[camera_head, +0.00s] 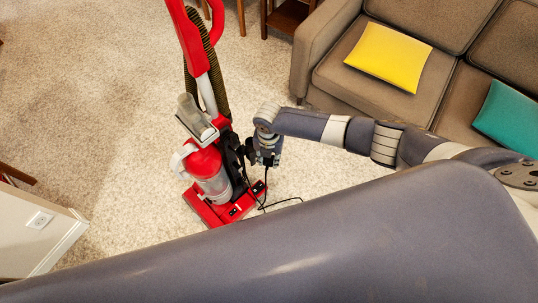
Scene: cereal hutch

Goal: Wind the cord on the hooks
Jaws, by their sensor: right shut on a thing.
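A red upright vacuum cleaner (208,172) stands on the carpet at the centre left, its handle leaning up out of the top of the picture. A black cord (265,206) hangs at its right side and trails onto the carpet to the right. My right gripper (262,164) is beside the vacuum's right side, at the top of the hanging cord, and appears shut on the cord; its fingertips are small and dark. The cord hooks cannot be made out against the dark parts of the vacuum. My left gripper is not in view.
A brown sofa (345,72) with a yellow cushion (388,56) and a teal cushion (508,118) stands at the upper right. A wall end with a socket (40,220) is at the lower left. Carpet (90,90) is clear at the upper left.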

